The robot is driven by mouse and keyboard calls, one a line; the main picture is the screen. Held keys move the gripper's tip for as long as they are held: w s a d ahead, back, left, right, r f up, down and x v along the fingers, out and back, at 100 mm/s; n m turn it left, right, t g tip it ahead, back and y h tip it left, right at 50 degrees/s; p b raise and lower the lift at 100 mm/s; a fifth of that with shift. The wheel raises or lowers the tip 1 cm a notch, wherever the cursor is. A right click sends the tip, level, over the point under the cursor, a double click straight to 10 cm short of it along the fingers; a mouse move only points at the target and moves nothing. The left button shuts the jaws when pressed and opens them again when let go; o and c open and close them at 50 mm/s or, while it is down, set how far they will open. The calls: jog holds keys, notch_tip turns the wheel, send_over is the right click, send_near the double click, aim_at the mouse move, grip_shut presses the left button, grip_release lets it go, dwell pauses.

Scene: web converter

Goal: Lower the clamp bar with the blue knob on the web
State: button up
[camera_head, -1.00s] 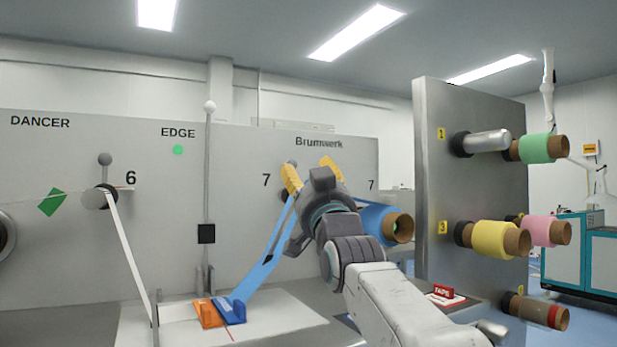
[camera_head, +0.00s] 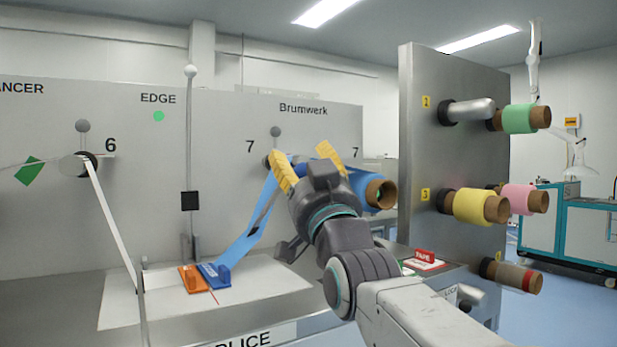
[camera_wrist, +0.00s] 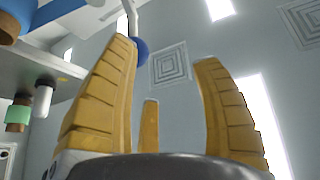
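My gripper (camera_head: 304,158) is raised in front of the grey panel, beside roller 7. Its yellow fingers are apart with nothing between them, as the wrist view shows too (camera_wrist: 167,55). A blue clamp piece (camera_head: 213,275) lies on the pale splice table, beside an orange one (camera_head: 190,279). The blue web (camera_head: 250,225) slopes down from near roller 7 to the blue piece. My gripper is above and right of both pieces, clear of them. A round blue thing (camera_wrist: 140,48) shows behind the left finger in the wrist view; I cannot tell if it is the knob.
A blue roll (camera_head: 372,190) is just right of my gripper. A steel panel (camera_head: 420,160) with green, yellow and pink rolls stands further right. A thin upright rod with a white ball (camera_head: 191,71) rises behind the clamp pieces. The table surface (camera_head: 130,300) left of them is mostly bare.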

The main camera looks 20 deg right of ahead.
jog(key=shift+v, duration=1.65)
jog(key=shift+d, duration=0.1)
jog(key=shift+f, duration=0.1)
